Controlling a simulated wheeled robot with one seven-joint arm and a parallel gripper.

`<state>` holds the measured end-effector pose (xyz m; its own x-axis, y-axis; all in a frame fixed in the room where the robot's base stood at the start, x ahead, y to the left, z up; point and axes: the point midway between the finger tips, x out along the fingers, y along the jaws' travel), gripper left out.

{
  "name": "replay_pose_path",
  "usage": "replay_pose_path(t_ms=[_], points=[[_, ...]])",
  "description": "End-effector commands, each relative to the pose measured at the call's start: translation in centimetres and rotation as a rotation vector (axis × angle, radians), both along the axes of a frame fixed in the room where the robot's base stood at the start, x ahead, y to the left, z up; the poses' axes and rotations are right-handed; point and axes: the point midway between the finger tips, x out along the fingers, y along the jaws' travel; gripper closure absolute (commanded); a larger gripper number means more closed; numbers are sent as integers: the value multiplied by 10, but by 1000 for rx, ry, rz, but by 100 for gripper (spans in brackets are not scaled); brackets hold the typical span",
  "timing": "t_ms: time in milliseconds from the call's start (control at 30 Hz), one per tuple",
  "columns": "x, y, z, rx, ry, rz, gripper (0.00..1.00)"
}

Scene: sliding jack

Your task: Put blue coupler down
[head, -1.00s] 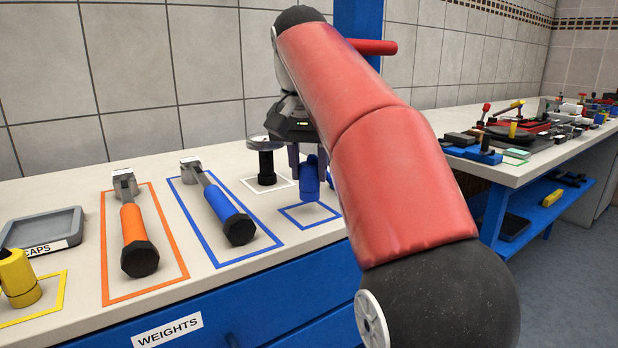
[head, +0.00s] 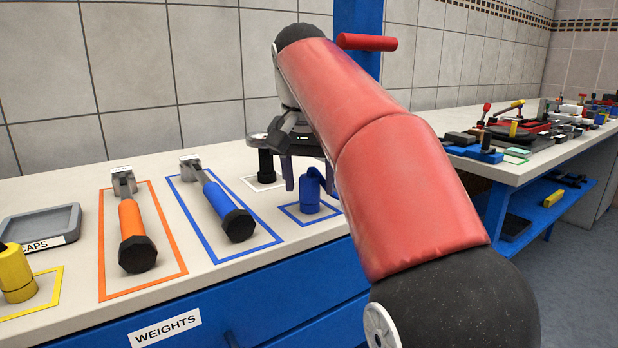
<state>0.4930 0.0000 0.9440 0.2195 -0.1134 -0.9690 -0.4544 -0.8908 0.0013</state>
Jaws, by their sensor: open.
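The blue coupler (head: 310,192) stands upright on the bench top inside the small blue outlined square (head: 293,213). My gripper (head: 305,180) is above and around its upper part, partly behind my red arm. Its jaws are open. One dark finger shows to the left of the coupler, apart from it; the other finger is hard to make out beside the arm.
A black-handled piece (head: 265,166) stands in a white outline just left of my gripper. A blue-handled tool (head: 230,212) and an orange-handled tool (head: 132,222) lie in outlines further left. A yellow piece (head: 17,282) and a grey tray (head: 40,229) are at far left.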

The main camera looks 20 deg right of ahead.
Motion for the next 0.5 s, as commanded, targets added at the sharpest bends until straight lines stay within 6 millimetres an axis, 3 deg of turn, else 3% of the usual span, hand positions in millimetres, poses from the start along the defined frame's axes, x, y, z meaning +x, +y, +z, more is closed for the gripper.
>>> replay_pose_path(t_ms=[167,400,500], points=[[-1,1,15,0,-2,0,47],[-11,6,58,0,-4,0,47],[-12,7,64,0,-2,-1,47]])
